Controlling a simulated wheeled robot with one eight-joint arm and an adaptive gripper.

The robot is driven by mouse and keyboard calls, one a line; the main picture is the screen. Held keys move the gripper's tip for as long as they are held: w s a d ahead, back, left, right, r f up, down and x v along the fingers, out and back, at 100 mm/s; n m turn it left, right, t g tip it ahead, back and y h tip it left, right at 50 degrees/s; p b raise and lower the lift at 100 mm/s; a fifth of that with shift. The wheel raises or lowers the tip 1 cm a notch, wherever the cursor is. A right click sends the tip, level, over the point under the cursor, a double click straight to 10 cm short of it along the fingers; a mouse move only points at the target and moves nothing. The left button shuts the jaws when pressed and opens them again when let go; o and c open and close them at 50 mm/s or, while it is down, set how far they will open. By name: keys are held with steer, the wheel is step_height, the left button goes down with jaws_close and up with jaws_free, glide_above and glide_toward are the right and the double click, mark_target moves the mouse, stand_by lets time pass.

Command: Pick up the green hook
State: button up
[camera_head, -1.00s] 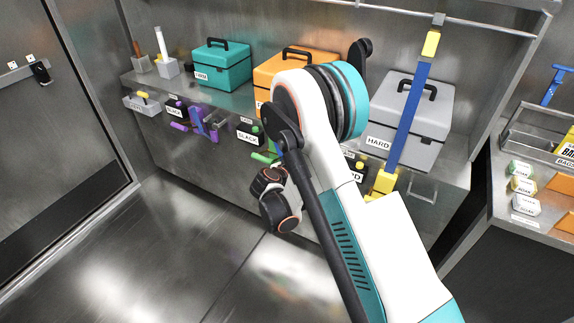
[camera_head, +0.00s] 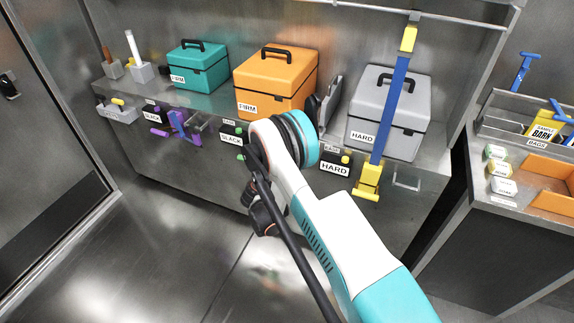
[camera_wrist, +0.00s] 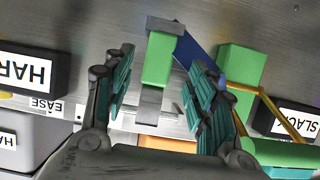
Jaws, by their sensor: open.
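The green hook shows in the wrist view as a green block (camera_wrist: 158,58) at a grey bracket, between my open fingers. A blue bar runs from beside it toward a larger green block (camera_wrist: 240,70) on the right, partly behind my right finger; I cannot tell how all these parts join. In the head view only a small green bit (camera_head: 241,157) shows beside my arm, which hides the rest. My gripper (camera_wrist: 163,57) is open, with one finger on each side of the green block. I cannot tell if they touch it.
A purple hook (camera_head: 184,127) hangs left on the shelf front, and a yellow-ended blue bar (camera_head: 392,110) stands right. Teal (camera_head: 200,72), orange (camera_head: 272,85) and grey (camera_head: 385,115) boxes stand on the shelf. A side counter (camera_head: 480,190) is at right. The floor is clear.

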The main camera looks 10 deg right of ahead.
steer(key=shift+f+b+x, duration=0.15)
steer(key=shift+b+x, duration=0.55)
steer(key=shift+x, duration=0.8)
steer(key=shift+f+b+x, duration=0.1)
steer(key=shift+b+x, duration=0.6)
steer(key=shift+x, duration=0.8)
steer(key=shift+s+r, duration=0.1)
steer(key=shift+s, duration=0.1)
jaws_close()
